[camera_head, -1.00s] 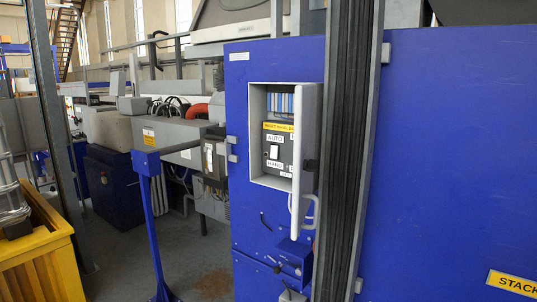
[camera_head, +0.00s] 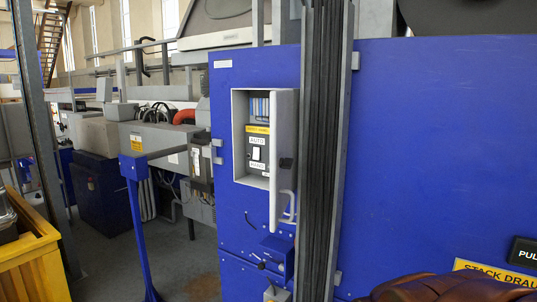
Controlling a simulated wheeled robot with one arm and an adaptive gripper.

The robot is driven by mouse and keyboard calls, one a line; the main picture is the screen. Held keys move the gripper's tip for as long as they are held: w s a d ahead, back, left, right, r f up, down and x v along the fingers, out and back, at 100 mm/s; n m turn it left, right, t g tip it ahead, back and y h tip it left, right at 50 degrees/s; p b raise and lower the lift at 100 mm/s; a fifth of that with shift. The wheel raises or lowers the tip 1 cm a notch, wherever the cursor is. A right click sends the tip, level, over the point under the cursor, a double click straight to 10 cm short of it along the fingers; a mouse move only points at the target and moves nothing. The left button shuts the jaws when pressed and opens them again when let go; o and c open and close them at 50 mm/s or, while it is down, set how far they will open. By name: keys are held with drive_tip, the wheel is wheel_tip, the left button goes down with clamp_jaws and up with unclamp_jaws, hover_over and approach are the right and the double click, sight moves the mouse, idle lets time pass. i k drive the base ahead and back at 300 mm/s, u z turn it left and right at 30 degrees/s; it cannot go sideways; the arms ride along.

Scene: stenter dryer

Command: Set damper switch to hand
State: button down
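The damper switch (camera_head: 256,154) appears to be a small white rocker on a black plate. It sits inside a grey recessed box (camera_head: 238,135) in the blue cabinet. A label that reads AUTO (camera_head: 257,141) is above it and a label that reads HAND (camera_head: 257,166) is below it. Which way the rocker is set is too small to tell. The box's grey door (camera_head: 284,150) stands open on the right side and hides part of the inside. My gripper is not in view, so nothing of mine shows at the switch.
A dark ribbed vertical strip (camera_head: 320,150) stands right of the door. A brown leathery object (camera_head: 440,289) is at the bottom right. A blue post (camera_head: 136,215) and a yellow bin (camera_head: 30,262) stand left. Some grey floor (camera_head: 108,268) is clear between them.

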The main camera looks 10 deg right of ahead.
sight(256, 156)
drive_tip(key=u, duration=0.35)
drive_tip(key=k, duration=0.85)
drive_tip(key=u, duration=0.55)
drive_tip(key=k, duration=0.5)
drive_tip(key=u, duration=0.4)
drive_tip(key=i, duration=1.6)
drive_tip(key=u, duration=0.15)
